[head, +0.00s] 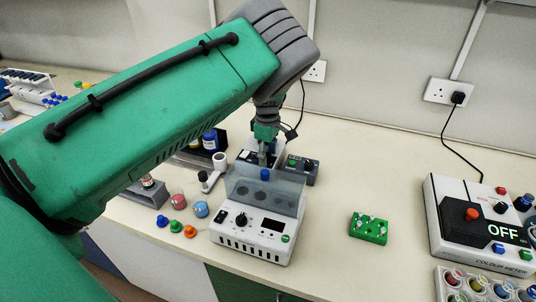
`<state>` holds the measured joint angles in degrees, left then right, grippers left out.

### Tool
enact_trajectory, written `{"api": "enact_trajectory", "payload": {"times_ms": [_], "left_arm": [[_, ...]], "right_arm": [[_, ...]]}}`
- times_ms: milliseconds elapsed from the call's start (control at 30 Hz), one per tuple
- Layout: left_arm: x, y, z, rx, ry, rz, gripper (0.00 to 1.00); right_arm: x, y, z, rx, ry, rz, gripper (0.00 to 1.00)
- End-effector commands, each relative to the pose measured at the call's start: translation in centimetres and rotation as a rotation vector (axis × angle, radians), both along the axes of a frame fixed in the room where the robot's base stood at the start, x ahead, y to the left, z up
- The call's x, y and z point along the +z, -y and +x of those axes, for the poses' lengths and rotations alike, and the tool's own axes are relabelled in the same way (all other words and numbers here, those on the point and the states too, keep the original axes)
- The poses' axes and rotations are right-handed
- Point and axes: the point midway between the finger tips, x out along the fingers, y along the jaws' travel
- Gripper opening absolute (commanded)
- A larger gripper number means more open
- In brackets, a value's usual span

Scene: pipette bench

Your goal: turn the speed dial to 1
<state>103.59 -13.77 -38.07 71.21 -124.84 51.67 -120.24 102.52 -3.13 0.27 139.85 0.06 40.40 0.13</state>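A white bench device (255,236) stands near the front edge of the bench. Its front panel carries a black dial (241,219) with a pale mark, a dark display and a green button. I cannot read the dial's scale. A clear cover with a blue knob (265,175) rises at its back. A smaller dark grey device (300,170) with dark knobs stands behind it. My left gripper (263,156) points down above the back of the white device, apart from the black dial. Its fingers are too small to tell open from shut. My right gripper is out of view.
A green block (368,228) with pale pegs lies to the right. The colour meter (480,225), reading OFF, stands at far right. Small jars (201,209) and coloured caps (176,226) lie left of the white device. The bench is clear around the green block.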

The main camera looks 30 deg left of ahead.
Motion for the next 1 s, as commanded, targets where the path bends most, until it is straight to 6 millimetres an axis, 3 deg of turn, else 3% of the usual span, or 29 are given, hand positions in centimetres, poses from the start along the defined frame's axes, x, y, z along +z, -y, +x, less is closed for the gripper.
{"api": "enact_trajectory", "payload": {"times_ms": [267,733,1000], "left_arm": [[0.6,0.0,-0.1,0.0,0.002,0.001,0.47],[9.3,-0.1,0.2,0.001,0.001,0.001,0.47],[11.7,0.0,0.2,-0.001,-0.003,0.001,0.47]], "right_arm": [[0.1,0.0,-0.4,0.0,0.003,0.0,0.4],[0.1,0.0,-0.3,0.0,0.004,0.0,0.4],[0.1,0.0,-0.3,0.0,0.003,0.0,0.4]]}}
